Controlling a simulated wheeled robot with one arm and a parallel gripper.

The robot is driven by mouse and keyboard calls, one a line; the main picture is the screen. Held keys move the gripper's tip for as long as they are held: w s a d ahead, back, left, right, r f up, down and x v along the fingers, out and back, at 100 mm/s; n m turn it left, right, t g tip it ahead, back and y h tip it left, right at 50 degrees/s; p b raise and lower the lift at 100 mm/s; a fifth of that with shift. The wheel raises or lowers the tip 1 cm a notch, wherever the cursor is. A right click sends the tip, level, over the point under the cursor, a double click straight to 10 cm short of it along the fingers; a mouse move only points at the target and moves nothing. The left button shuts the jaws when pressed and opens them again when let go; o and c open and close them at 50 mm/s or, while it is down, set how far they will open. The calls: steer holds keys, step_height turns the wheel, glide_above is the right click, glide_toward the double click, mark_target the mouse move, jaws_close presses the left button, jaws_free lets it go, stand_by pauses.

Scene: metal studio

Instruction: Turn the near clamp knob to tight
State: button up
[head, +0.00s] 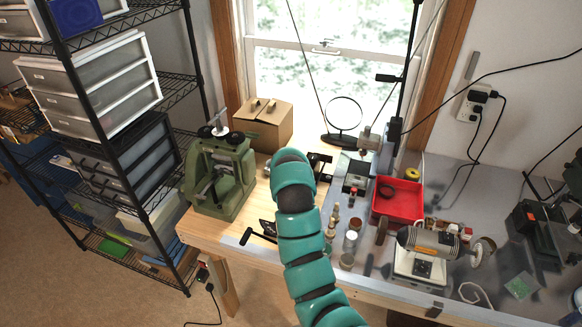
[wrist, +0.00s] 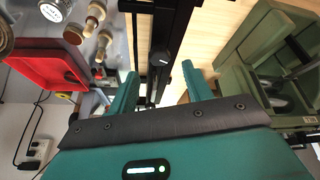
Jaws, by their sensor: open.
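In the wrist view, a dark round knob (wrist: 160,58) sits on a black bar fixture (wrist: 174,40) on the wooden bench top. I cannot tell for sure that it is the near clamp knob, and no tight mark shows. My gripper (wrist: 163,84) is open, its two teal fingers on either side of the black bar, with the knob just past the fingertips. Nothing is held and no touch is visible. In the head view my teal arm hides the gripper and most of the fixture. Black parts show at the bench's front edge (head: 260,236) and beyond the arm (head: 320,166).
A green rolling mill (head: 222,178) stands left of my arm, with a cardboard box (head: 262,124) behind it. To the right are small jars (head: 350,241), a red tray (head: 398,200) and a motor-like tool (head: 433,240). A wire shelf stands far left.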

steer(key=p+v, duration=0.3)
steer(key=v, duration=1)
steer(key=shift+p, duration=0.35)
steer(key=shift+d, duration=0.1)
